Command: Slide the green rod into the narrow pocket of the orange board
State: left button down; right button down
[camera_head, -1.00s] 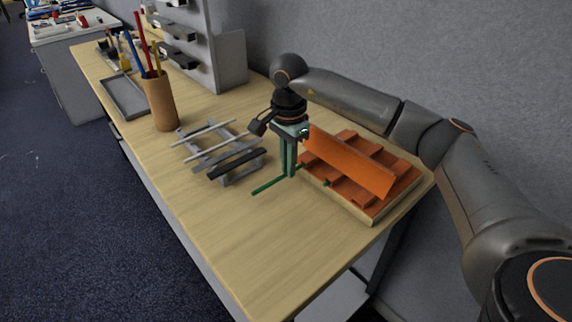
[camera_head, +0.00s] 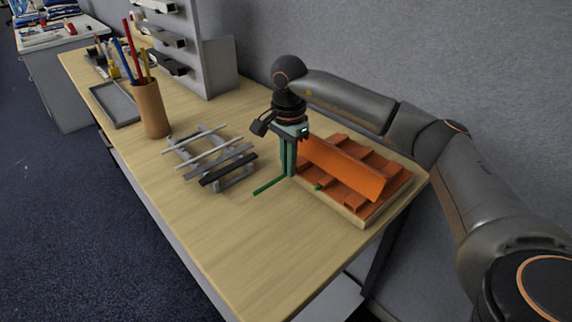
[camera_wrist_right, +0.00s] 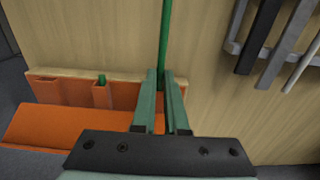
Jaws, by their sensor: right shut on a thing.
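My right gripper (camera_head: 290,173) points down at the left edge of the orange board (camera_head: 389,166), its fingers shut on the green rod (camera_head: 268,185). The rod lies nearly level and sticks out toward the front left, low over the table. In the right wrist view, the rod (camera_wrist_right: 163,45) runs straight away from between the fingers (camera_wrist_right: 161,75). The board (camera_wrist_right: 50,92) has raised blocks, grooves and a sloping orange panel. A small green piece (camera_wrist_right: 101,79) shows in one groove. The rod's board-side end is hidden. My left gripper is not in view.
A grey rack (camera_head: 222,171) with grey and black bars stands left of the gripper. A brown cup of pencils (camera_head: 151,108) and a grey tray (camera_head: 115,103) are farther left. A grey shelf unit (camera_head: 205,60) stands behind. The front of the table (camera_head: 250,240) is clear.

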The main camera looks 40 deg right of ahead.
aim_at(276, 179)
jog(key=shift+d, duration=0.35)
jog(key=shift+w+d, duration=0.1)
jog(key=shift+d, duration=0.3)
jog(key=shift+a, duration=0.2)
jog(key=shift+a+p, duration=0.3)
jog(key=shift+a, duration=0.4)
jog(key=shift+s+a, duration=0.25)
jog(key=shift+a, duration=0.75)
jog(key=shift+s+a, duration=0.1)
jog(key=shift+a, duration=0.6)
jog(key=shift+s+a+p, duration=0.1)
jog(key=shift+a+p, duration=0.3)
jog(key=shift+a, duration=0.4)
jog(key=shift+s+a, duration=0.1)
jog(key=shift+a, duration=0.75)
jog(key=shift+s+a, duration=0.1)
jog(key=shift+a, duration=0.5)
